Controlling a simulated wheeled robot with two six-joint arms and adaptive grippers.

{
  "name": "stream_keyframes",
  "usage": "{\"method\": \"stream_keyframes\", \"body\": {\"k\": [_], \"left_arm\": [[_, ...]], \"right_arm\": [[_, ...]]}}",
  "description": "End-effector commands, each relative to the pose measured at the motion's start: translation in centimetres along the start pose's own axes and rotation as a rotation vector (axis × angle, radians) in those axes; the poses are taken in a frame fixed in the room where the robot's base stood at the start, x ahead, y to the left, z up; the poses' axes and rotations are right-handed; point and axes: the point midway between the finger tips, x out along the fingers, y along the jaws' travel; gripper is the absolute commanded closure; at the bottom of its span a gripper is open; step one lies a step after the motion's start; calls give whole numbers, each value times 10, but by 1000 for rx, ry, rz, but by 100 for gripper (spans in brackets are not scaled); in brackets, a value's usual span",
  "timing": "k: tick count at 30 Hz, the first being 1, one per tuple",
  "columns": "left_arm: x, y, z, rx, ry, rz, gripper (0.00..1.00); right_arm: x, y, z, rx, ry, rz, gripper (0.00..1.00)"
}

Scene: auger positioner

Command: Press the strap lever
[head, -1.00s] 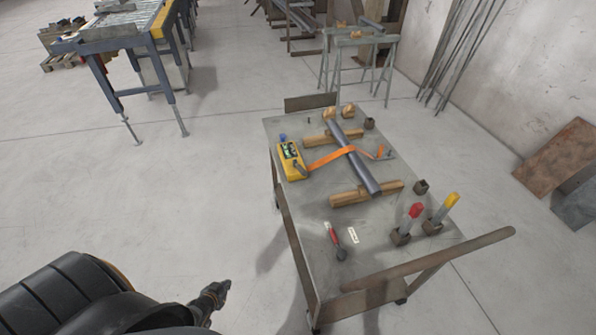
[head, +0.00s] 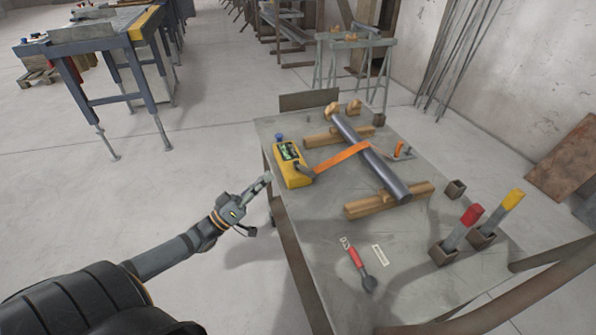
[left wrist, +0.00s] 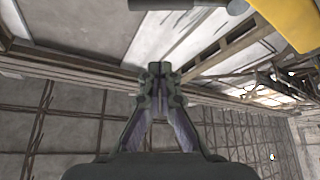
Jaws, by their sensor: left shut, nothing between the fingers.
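An orange strap (head: 342,158) runs over a grey pipe (head: 368,160) that rests on wooden blocks on the cart. At its left end is a yellow box (head: 293,172) with a small screen and a dark stub at its side. At its right end stands a small orange-topped lever (head: 400,148) on a grey bracket. My left gripper (head: 266,181) is just left of the cart's left edge, near the yellow box, apart from it. Its fingers are shut and empty in the left wrist view (left wrist: 160,72), where the yellow box (left wrist: 297,20) shows upper right. My right gripper is out of view.
The metal cart top (head: 325,222) holds a red-handled tool (head: 356,257) in front. Red-topped (head: 459,234) and yellow-topped (head: 497,216) bars stand in holders at the right.

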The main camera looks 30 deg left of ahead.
Motion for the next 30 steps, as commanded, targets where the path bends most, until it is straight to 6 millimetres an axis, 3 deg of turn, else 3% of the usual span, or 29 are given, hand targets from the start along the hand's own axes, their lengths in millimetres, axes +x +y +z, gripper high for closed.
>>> {"method": "stream_keyframes", "body": {"k": [8,20,24,30], "left_arm": [[15,-1,1,3,2,1,100],[99,-2,1,4,5,0,100],[92,-3,23,0,1,-6,100],[87,-2,37,2,-1,-4,100]], "right_arm": [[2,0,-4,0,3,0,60],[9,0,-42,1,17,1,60],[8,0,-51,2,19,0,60],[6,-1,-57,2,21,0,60]]}}
